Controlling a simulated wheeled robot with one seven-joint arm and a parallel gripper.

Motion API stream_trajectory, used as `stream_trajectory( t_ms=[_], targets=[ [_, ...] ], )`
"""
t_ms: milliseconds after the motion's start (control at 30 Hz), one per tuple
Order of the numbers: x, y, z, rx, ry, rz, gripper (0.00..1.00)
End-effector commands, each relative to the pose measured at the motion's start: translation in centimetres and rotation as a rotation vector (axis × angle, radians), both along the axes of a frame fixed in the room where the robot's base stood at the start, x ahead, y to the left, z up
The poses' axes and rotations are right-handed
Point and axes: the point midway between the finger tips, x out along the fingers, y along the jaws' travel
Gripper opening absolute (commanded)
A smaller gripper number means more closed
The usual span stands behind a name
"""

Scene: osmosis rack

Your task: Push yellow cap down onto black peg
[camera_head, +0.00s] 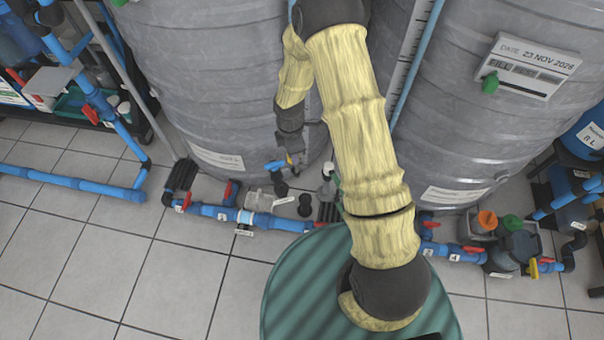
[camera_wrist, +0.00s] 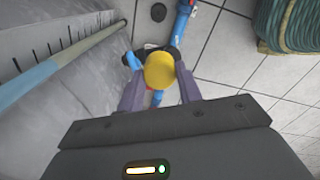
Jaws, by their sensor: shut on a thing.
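The round yellow cap (camera_wrist: 159,70) is between the two fingers of my gripper (camera_wrist: 160,88) in the wrist view. The fingers are shut on its sides. In the head view my gripper (camera_head: 290,157) is low, in front of the left grey tank and above the pipework. Only a sliver of yellow shows there. A dark upright fitting (camera_head: 280,188) stands just below the gripper in the head view. I cannot tell if it is the black peg. What lies directly under the cap is hidden by it in the wrist view.
A blue pipe (camera_head: 225,213) with red valve handles runs along the floor close to the gripper. The large grey tank (camera_head: 205,75) stands right behind it. A separate round black piece (camera_head: 305,205) sits nearby. Tiled floor at the left (camera_head: 110,250) is clear.

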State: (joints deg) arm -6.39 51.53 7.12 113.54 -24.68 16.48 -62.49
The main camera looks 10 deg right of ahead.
Motion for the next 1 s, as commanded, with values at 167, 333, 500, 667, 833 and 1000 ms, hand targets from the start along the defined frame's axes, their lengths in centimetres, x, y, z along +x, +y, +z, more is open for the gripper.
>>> stream_trajectory(
  t_ms=[167,333,500,667,833,1000],
  targets=[
    [0.8,-2.4,1.9,0.0,-0.011,-0.425,0.15],
    [1.3,-4.5,3.5,0.003,-0.017,-0.833,0.15],
    [1.6,-6.6,5.2,0.01,-0.019,-1.239,0.15],
    [1.7,-8.0,6.4,0.017,-0.017,-1.55,0.15],
    [1.7,-8.6,7.0,0.021,-0.014,-1.692,0.15],
    [1.7,-8.6,7.0,0.021,-0.014,-1.699,0.15]
  ],
)
